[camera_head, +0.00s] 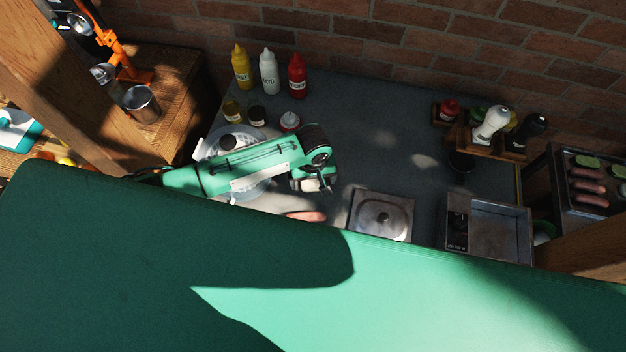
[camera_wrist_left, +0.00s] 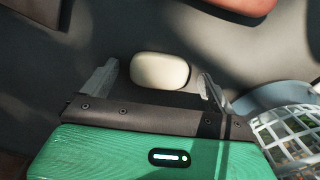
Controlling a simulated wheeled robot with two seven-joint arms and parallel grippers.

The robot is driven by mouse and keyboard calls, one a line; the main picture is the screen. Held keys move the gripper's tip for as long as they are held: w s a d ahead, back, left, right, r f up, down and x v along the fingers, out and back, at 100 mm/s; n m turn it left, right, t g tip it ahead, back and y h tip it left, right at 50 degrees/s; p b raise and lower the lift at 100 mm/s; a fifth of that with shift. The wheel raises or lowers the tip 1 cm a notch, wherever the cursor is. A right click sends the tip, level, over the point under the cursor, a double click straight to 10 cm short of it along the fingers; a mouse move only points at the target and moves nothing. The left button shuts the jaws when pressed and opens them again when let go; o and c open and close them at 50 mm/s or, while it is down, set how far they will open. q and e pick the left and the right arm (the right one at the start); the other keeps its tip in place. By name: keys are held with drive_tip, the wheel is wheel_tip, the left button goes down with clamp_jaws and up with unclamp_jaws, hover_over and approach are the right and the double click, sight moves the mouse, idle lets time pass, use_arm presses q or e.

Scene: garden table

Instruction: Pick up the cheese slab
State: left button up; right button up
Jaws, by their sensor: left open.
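The cheese slab is most likely the pale, rounded block (camera_wrist_left: 160,71) lying on the dark worktop in the left wrist view. My left gripper (camera_wrist_left: 158,82) is open, with one finger on each side of the block and visible gaps between them. In the head view my left gripper (camera_head: 322,185) hangs low over the worktop, and the arm hides most of what lies beneath it. My right gripper is not in view.
A sausage (camera_head: 306,216) lies close to the gripper, toward the front edge. A white wire basket (camera_wrist_left: 290,135) is beside the gripper. Sauce bottles (camera_head: 268,72) stand at the back. A metal hob plate (camera_head: 381,216) sits to the right; the worktop's middle is clear.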

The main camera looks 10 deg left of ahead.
use_arm(q)
drive_tip(key=shift+f, duration=0.15)
drive_tip(key=c, duration=1.1)
